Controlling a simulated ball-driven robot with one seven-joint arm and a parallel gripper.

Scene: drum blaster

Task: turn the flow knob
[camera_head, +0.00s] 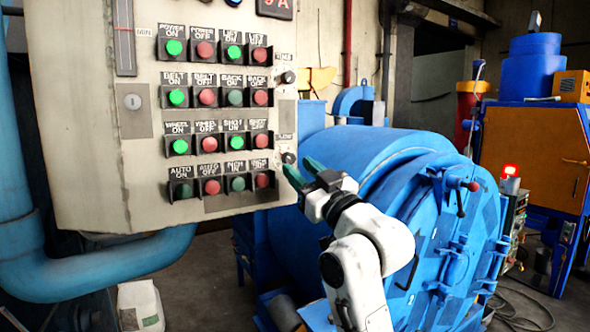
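The flow knob (289,157) is a small dark round knob at the right edge of the grey control panel (80,150), under a label that appears to read "FLOW". My gripper (302,168) is just below and to the right of the knob, with its two green fingertips apart and pointing up and left toward it. Nothing shows between the fingers. I cannot tell whether a fingertip touches the knob or the panel.
Another knob (288,77), labelled "TIME", sits higher on the same edge. Rows of green and red buttons (208,144) fill the panel to the left. A large blue drum machine (370,170) stands behind my arm. An orange and blue cabinet (535,150) is at right.

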